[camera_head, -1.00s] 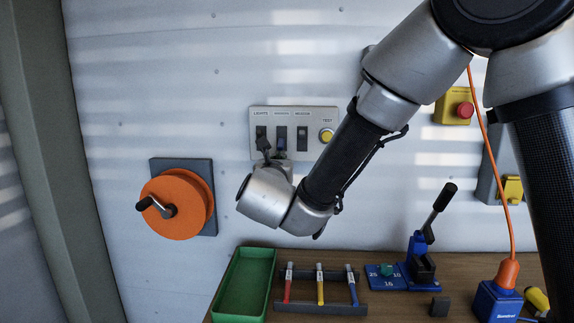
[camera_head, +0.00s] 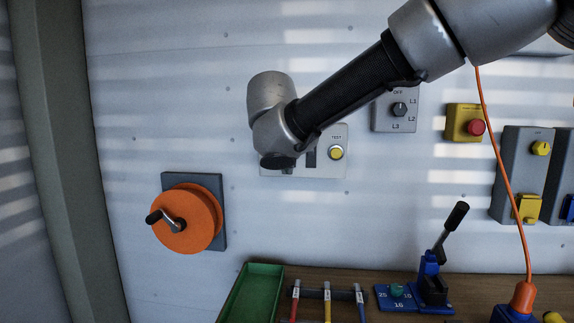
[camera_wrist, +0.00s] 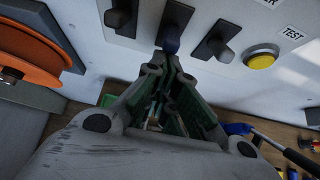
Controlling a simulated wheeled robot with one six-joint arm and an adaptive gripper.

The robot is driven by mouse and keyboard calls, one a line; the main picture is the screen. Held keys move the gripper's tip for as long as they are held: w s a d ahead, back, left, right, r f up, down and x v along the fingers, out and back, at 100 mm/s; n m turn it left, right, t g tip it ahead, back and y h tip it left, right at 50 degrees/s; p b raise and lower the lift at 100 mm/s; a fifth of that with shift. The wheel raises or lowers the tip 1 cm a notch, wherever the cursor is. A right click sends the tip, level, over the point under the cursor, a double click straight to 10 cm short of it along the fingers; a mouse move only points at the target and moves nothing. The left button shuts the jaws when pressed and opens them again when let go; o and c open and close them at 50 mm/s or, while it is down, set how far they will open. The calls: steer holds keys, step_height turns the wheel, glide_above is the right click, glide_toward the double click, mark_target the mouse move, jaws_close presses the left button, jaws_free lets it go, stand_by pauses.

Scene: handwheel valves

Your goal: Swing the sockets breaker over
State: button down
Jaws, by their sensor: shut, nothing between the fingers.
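In the head view my gripper is hidden behind my wrist.
A yellow test button (camera_head: 336,152) sits at the panel's right end. An orange handwheel (camera_head: 187,218) is at left. A rotary switch (camera_head: 398,109) and a red stop button (camera_head: 475,127) are to the right. A green tray (camera_head: 252,292) and a blue lever tool (camera_head: 432,275) stand on the bench.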

steer(key=shift+r, duration=0.85)
